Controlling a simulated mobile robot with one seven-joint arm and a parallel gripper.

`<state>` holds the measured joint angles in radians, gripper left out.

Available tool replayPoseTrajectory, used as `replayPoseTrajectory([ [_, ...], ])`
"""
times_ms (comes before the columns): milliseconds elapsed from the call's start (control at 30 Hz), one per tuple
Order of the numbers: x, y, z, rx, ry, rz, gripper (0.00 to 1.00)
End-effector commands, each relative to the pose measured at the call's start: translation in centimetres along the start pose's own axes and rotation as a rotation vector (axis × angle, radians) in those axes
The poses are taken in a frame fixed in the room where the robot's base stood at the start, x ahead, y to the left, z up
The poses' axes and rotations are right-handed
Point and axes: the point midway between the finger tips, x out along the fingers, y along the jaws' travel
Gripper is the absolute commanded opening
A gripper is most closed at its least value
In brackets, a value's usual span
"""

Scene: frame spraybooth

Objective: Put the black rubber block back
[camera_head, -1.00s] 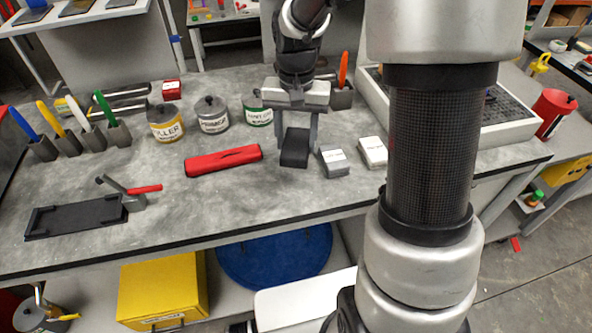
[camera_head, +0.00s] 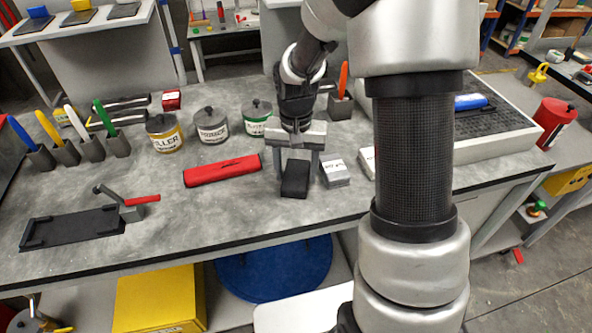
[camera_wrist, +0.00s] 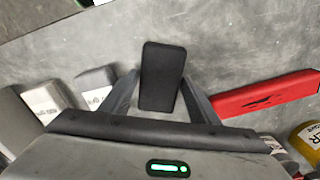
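The black rubber block (camera_head: 295,179) is on the grey worktop near its front edge, left of a light-grey labelled block. It also shows in the wrist view (camera_wrist: 161,75), between the fingertips. My gripper (camera_head: 296,168) is above and around it, with one finger on each side. The fingers look slightly apart from its sides, so my gripper appears open. The block's underside is hidden.
Grey labelled block (camera_head: 335,172) and a pale labelled block (camera_head: 367,160) lie close on the right. Labelled cans (camera_head: 211,126) stand behind.

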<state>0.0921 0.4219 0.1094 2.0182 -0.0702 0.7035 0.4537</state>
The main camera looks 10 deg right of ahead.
Motion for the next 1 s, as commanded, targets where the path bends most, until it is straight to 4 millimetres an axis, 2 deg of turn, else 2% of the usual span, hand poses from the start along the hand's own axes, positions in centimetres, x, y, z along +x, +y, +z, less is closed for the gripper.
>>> replayPoseTrajectory([
  [333, -0.1, 0.0, 0.0, 0.000, 0.000, 0.000, 0.67],
  [467, -1.1, 0.0, -0.1, 0.000, 0.003, -0.001, 0.67],
  [800, -8.0, 0.0, -0.1, 0.000, 0.004, -0.001, 0.67],
  [1000, -11.2, 0.0, -0.1, -0.001, 0.003, -0.001, 0.67],
])
